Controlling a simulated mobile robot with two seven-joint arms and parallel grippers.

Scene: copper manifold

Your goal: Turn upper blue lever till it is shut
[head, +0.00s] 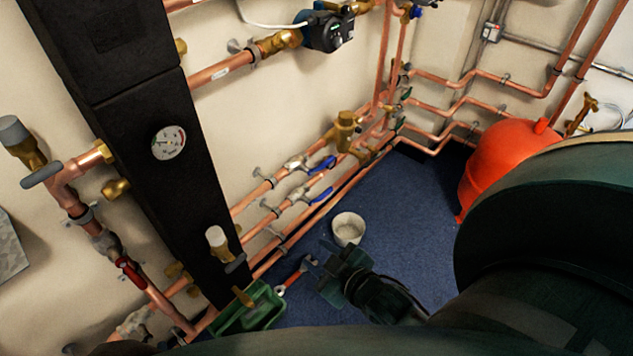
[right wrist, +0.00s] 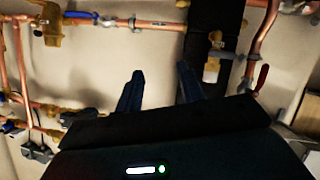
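Two blue levers sit on valves on the parallel copper pipes low on the wall in the head view. The upper blue lever (head: 322,164) looks roughly in line with its pipe. The lower blue lever (head: 319,196) lies just below it, also roughly along its pipe. My right gripper (head: 318,256) is below both levers, clear of them, over the blue floor. In the right wrist view its two fingers (right wrist: 158,88) are apart with nothing between them. A blue lever (right wrist: 80,14) shows at that view's top left; I cannot tell which one. My left gripper is not in view.
A black panel with a gauge (head: 168,142) stands left of the levers. A white bucket (head: 348,229), a green toolbox (head: 258,309) and a red-handled tool (head: 293,274) are on the floor. A red tank (head: 505,160) stands at right. A red lever (head: 131,273) is at lower left.

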